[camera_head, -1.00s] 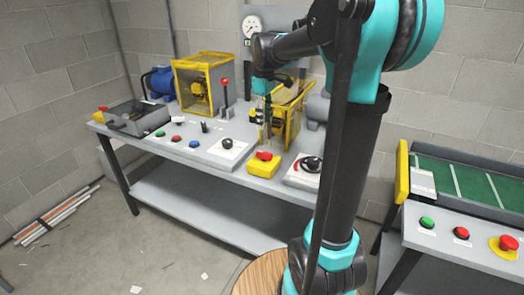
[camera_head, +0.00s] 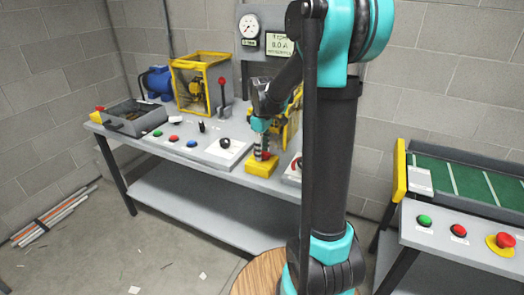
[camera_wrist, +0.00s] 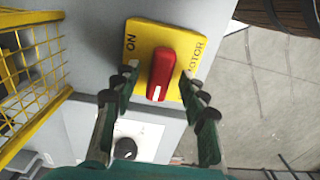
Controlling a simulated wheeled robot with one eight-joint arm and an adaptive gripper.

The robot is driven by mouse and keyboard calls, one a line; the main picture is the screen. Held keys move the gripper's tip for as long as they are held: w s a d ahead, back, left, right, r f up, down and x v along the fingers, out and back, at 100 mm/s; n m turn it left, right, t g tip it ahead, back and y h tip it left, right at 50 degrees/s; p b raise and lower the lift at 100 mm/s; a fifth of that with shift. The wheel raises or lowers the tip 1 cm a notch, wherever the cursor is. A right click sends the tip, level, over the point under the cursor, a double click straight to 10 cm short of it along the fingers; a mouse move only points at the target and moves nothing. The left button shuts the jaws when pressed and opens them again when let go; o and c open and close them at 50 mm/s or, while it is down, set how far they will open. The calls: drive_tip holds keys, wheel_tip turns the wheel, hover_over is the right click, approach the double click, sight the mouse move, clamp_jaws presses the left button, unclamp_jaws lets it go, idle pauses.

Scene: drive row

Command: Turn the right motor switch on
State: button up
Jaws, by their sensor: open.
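In the head view the yellow box (camera_head: 258,170) stands at the workbench's front edge. My gripper (camera_wrist: 160,83) is open, with its fingers on the left and right of the knob. Contact cannot be told. In the head view my gripper (camera_head: 262,148) is just above the box, hiding most of the knob.
A yellow mesh guard (camera_wrist: 28,75) is close at the left in the wrist view. A black knob (camera_wrist: 125,148) on a white plate is below. A gauge (camera_head: 249,26) and a red lever (camera_head: 222,82) stand behind. A conveyor panel (camera_head: 460,240) is at the right.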

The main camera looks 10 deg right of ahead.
drive_tip(key=shift+c, duration=0.2)
clamp_jaws()
drive_tip(key=shift+m, duration=0.4)
drive_tip(key=m, duration=0.3)
drive_tip(key=shift+m, duration=0.4)
drive_tip(key=m, duration=0.8)
drive_tip(key=shift+m, duration=0.4)
drive_tip(key=m, duration=0.4)
drive_tip(key=shift+m, duration=0.4)
